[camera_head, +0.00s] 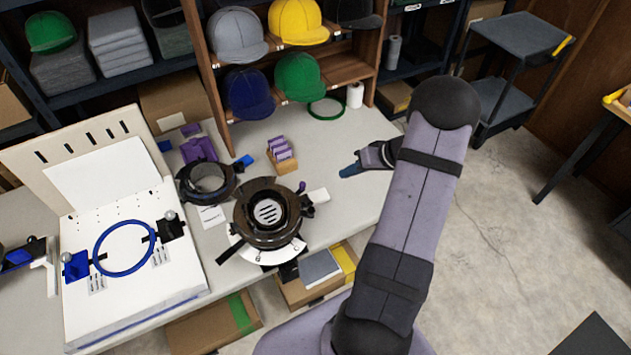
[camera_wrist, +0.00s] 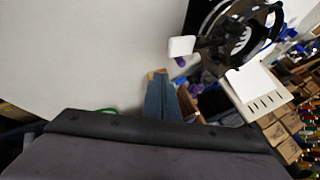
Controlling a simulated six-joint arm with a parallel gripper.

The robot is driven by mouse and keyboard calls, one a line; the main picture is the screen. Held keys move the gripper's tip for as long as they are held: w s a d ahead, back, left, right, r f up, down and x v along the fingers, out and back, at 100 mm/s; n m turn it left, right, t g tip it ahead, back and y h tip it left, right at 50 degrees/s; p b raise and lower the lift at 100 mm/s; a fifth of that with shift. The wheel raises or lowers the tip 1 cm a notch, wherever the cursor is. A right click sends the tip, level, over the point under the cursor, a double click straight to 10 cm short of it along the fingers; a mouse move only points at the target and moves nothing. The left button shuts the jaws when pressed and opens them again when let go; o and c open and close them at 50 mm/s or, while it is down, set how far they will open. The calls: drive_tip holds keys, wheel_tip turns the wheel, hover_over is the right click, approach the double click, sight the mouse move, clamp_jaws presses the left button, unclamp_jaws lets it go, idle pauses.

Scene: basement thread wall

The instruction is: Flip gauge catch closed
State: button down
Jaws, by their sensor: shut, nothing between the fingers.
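The round cap gauge (camera_head: 267,212) is a dark brown and black ring with a slotted silver centre on the bench. It also shows at the upper right of the wrist view (camera_wrist: 236,38). A white block (camera_head: 318,196), which looks like its catch, sticks out from its right side; it shows in the wrist view (camera_wrist: 182,46) too. I cannot tell the catch's exact angle. A small purple knob (camera_head: 301,187) is beside it. My gripper (camera_head: 349,171) has blue fingers, shut and empty, above the bench to the upper right of the white block and apart from it. The fingers show in the wrist view (camera_wrist: 160,95).
A second dark ring (camera_head: 207,181) stands left of the gauge. A wooden holder with purple pieces (camera_head: 282,155) is behind it. A white hooping board with a blue hoop (camera_head: 123,248) is at left. Shelves of caps (camera_head: 298,22) stand behind. Bench right of the gauge is clear.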

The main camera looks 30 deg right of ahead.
drive_tip(key=w+a+f+p, duration=0.2)
drive_tip(key=w+a+f, duration=0.4)
drive_tip(key=a+f, duration=0.1)
drive_tip(key=shift+w+a+f, duration=0.15)
drive_tip(key=shift+w+f, duration=0.05)
drive_tip(key=shift+f, duration=0.05)
idle(0.4)
drive_tip(key=shift+w+r+p, duration=0.1)
drive_tip(key=shift+r+p, duration=0.05)
drive_tip(key=shift+p, duration=0.35)
